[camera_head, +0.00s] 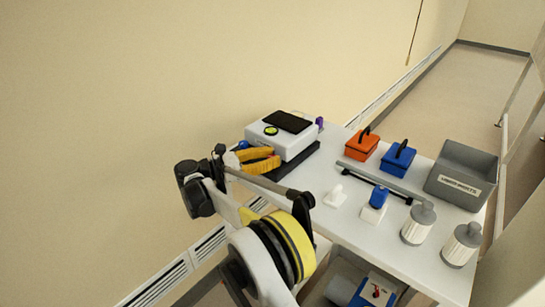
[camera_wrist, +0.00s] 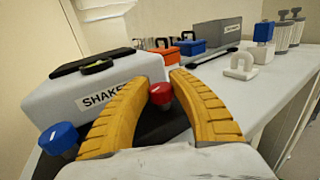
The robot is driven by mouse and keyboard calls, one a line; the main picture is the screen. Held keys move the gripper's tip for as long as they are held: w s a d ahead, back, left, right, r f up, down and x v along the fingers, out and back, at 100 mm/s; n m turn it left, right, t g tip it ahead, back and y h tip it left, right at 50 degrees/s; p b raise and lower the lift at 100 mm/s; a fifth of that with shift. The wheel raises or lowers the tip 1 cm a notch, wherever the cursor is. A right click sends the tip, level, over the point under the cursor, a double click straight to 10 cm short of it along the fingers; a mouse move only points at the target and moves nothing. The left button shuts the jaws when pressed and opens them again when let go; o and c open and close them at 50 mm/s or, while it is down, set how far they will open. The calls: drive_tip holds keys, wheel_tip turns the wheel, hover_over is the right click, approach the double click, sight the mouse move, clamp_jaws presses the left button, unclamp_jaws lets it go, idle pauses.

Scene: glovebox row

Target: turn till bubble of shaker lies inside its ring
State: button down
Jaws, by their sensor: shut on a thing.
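The shaker (camera_head: 290,138) is a white box with a black top plate, standing on a dark base at the table's left end. In the wrist view its label (camera_wrist: 103,101) reads "SHAKE", partly covered by a finger. Its round yellow-green bubble level (camera_head: 270,130) sits on top; the level shows almost edge-on in the wrist view (camera_wrist: 97,66). The bubble and ring are too small to tell apart. My gripper (camera_wrist: 162,88) is shut on a red knob (camera_wrist: 160,94) at the shaker's near corner. A blue knob (camera_wrist: 58,138) is at another corner.
Orange (camera_head: 362,145) and blue (camera_head: 398,158) handled boxes stand right of the shaker, behind a dark bar. A grey bin (camera_head: 462,172), two white-grey canisters (camera_head: 418,224), a blue-topped block (camera_head: 375,205) and a white hook piece (camera_head: 335,197) occupy the table's right part. A wall is close behind.

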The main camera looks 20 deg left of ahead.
drive_tip(key=shift+f+m+g+h, duration=0.1)
drive_tip(key=shift+m+g+h, duration=0.45)
drive_tip(key=shift+g, duration=0.25)
drive_tip(key=c, duration=1.1)
unclamp_jaws()
drive_tip(key=shift+t, duration=0.3)
